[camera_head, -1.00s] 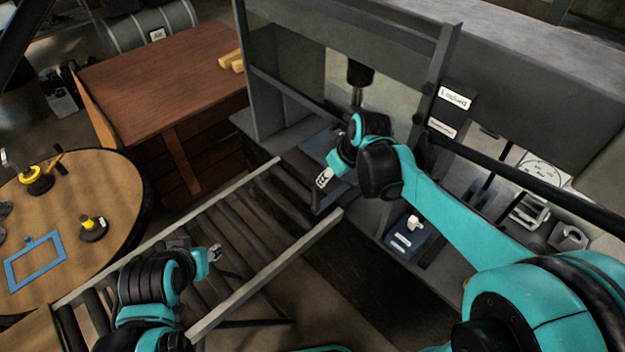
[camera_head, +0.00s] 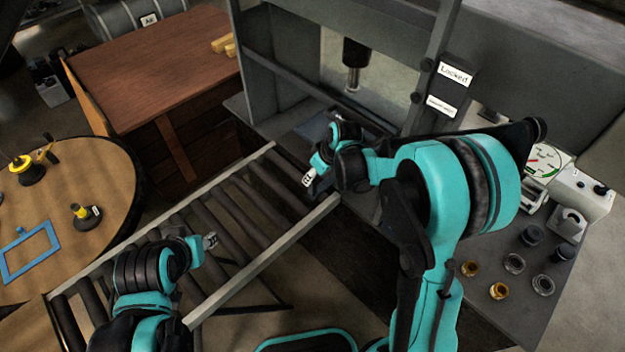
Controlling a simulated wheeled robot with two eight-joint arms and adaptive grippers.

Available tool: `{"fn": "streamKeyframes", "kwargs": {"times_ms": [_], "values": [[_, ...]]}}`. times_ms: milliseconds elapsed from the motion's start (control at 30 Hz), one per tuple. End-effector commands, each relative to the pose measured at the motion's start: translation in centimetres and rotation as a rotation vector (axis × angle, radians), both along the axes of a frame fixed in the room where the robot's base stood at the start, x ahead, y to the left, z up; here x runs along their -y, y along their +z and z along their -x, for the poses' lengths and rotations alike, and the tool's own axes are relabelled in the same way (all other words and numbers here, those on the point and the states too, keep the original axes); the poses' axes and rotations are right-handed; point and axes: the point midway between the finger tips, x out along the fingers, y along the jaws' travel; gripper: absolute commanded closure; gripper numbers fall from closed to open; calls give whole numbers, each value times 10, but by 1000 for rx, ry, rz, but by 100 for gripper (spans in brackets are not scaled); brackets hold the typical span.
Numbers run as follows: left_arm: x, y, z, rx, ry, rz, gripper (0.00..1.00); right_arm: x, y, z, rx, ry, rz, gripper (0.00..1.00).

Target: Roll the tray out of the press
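The press (camera_head: 275,75) stands at the back, with its dark ram (camera_head: 353,65) hanging above the bed. A blue-grey flat surface that looks like the tray (camera_head: 314,127) shows on the press bed, mostly hidden behind my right arm. My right gripper (camera_head: 307,178) is at the press mouth, over the far end of the roller track (camera_head: 200,218). I cannot tell whether it touches the tray or how its fingers stand. My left gripper (camera_head: 211,241) hangs over the near half of the track, away from the tray. Its fingers are too small to read.
A round table (camera_head: 105,165) with a blue frame (camera_head: 30,250) stands left of the track. A wooden bench (camera_head: 150,70) is behind it. A "Locked" sign (camera_head: 454,75) is on the press post. A gauge (camera_head: 545,160) and several small rings (camera_head: 498,291) lie on the right-hand bench.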

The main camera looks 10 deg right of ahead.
Motion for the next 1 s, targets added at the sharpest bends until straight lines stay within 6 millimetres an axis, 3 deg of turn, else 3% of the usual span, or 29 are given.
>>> {"fn": "streamKeyframes", "kwargs": {"times_ms": [200,533,700,1000], "values": [[0,-6,0,0,0,0,60,-5,-21,-7,0,1,0,60],[0,-6,0,0,0,0,60,-6,-24,-8,0,0,0,60],[0,-6,0,0,0,0,60,-6,-23,-8,0,0,0,100],[0,-7,0,0,0,0,60,-8,-24,-9,0,1,0,100]]}}
